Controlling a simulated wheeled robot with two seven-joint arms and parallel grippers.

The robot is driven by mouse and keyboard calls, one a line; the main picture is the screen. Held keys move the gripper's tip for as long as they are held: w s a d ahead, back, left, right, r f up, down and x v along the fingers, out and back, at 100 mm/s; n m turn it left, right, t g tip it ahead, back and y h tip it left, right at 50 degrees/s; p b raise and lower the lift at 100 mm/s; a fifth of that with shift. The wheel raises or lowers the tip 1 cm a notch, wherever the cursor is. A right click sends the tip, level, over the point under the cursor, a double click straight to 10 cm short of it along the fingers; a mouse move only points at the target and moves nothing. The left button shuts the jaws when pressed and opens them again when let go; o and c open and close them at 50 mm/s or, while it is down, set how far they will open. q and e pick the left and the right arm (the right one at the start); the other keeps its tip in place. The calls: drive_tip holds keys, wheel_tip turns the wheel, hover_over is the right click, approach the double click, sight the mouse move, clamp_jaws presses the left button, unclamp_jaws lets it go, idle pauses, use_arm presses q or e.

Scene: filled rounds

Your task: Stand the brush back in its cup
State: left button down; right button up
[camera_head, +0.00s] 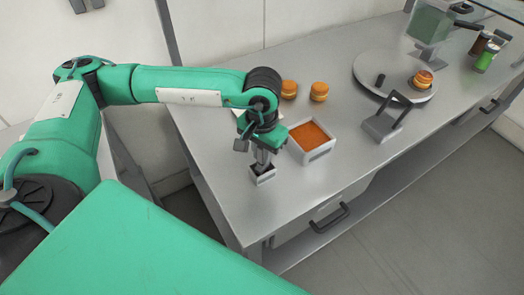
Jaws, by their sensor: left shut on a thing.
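The cup (264,179) is a small pale square holder with a dark inside, standing on the steel table near its front left corner. My left gripper (263,161) points down directly over the cup, with its fingertips at or just above the rim. It is shut on the brush, which is mostly hidden by the fingers and the cup. I cannot tell how deep the brush sits in the cup. My right gripper is not in view.
A white tray (319,155) of orange-brown filling stands just right of the cup. Two filled buns (319,92) lie behind it. A round plate (366,68) with another bun, a grey stand with a dark handle (384,126) and green-lidded jars are farther right.

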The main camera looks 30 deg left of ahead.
use_arm(q)
drive_tip(key=c, duration=1.3)
unclamp_jaws()
drive_tip(key=shift+f, duration=0.1)
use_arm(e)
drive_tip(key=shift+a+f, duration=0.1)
use_arm(q)
drive_tip(key=shift+r+p, duration=0.3)
wheel_tip(320, 180, up, 11)
drive_tip(key=b, duration=0.3)
drive_tip(key=shift+f, duration=0.15)
drive_tip(key=shift+r, duration=0.55)
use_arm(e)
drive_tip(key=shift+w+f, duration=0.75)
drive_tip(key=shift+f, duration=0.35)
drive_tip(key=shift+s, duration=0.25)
